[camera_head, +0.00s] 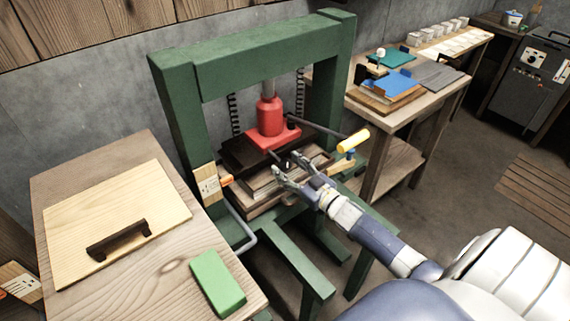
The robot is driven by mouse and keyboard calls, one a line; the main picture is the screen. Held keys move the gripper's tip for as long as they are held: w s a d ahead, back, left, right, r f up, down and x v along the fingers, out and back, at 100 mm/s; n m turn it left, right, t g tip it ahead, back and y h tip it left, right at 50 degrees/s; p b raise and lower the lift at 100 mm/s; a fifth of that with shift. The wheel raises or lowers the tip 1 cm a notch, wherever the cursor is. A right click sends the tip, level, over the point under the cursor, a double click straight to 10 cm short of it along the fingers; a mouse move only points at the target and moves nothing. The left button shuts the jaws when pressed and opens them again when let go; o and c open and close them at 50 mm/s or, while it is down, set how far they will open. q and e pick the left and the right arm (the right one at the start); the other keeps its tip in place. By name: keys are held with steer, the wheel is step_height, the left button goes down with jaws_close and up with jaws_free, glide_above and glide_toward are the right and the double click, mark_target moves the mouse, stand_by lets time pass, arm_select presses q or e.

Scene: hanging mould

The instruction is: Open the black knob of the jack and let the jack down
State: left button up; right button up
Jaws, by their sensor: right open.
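The red jack (270,118) stands upright in the green press frame (262,52). Its base rests on a dark plate above a stack of wooden boards or mould parts (262,182). A dark lever with a yellow handle (353,141) sticks out from the jack to the right. I see nothing held. My left gripper is not in view.
A wooden table at left bears a pale board with a dark handle (118,240) and a green block (217,283). A back bench holds a blue sheet (396,84) and other items. A dark machine (535,85) stands at far right.

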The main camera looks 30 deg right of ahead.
steer(key=shift+w+a, duration=0.1)
steer(key=shift+w, duration=0.8)
steer(key=c, duration=1.1)
